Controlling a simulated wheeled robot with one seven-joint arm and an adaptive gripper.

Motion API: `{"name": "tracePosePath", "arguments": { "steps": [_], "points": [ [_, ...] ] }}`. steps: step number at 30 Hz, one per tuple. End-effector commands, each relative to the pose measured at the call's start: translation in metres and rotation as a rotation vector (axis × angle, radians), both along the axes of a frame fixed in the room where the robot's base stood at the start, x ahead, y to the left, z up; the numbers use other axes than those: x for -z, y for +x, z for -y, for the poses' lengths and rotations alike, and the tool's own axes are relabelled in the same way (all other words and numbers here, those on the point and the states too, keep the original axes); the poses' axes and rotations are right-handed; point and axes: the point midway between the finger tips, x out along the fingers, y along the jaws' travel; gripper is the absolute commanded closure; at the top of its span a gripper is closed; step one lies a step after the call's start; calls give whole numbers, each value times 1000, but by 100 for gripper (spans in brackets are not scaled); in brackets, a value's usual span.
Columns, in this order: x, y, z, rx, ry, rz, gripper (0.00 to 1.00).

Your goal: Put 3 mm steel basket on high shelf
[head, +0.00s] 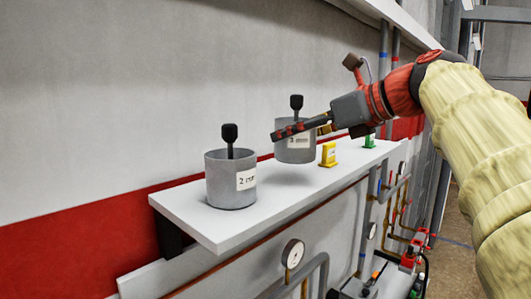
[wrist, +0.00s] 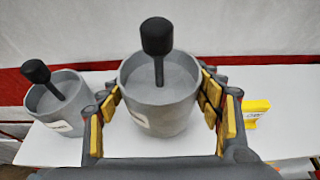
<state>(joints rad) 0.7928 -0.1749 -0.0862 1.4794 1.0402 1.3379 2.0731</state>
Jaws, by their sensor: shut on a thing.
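The grey 3 mm basket (head: 295,152) has a white label, partly covered by a finger, and a black knob on a stem. My gripper (head: 302,128) is shut on it, and a shadow lies below it on the white shelf (head: 215,235), so it seems held a little above that surface. In the wrist view the basket (wrist: 160,108) is upright between the yellow finger pads. The 2 mm basket (head: 230,185) stands on the shelf to the left; it also shows in the wrist view (wrist: 50,105). A higher ledge (head: 400,18) crosses the top of the head view.
A yellow block (head: 328,154) stands just right of the held basket, and a green one (head: 369,141) farther right. Gauges (head: 293,253) and pipes sit below the shelf. The shelf's front left part is clear.

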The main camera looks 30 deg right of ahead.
Motion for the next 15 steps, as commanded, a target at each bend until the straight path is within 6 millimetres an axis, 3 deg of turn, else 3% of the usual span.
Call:
{"name": "tracePosePath", "arguments": {
  "steps": [9, 15],
  "points": [
    [36, 9, -3, 0, 2, -1, 65],
    [41, 9, -3, 0, -1, 1, 65]
  ]
}}
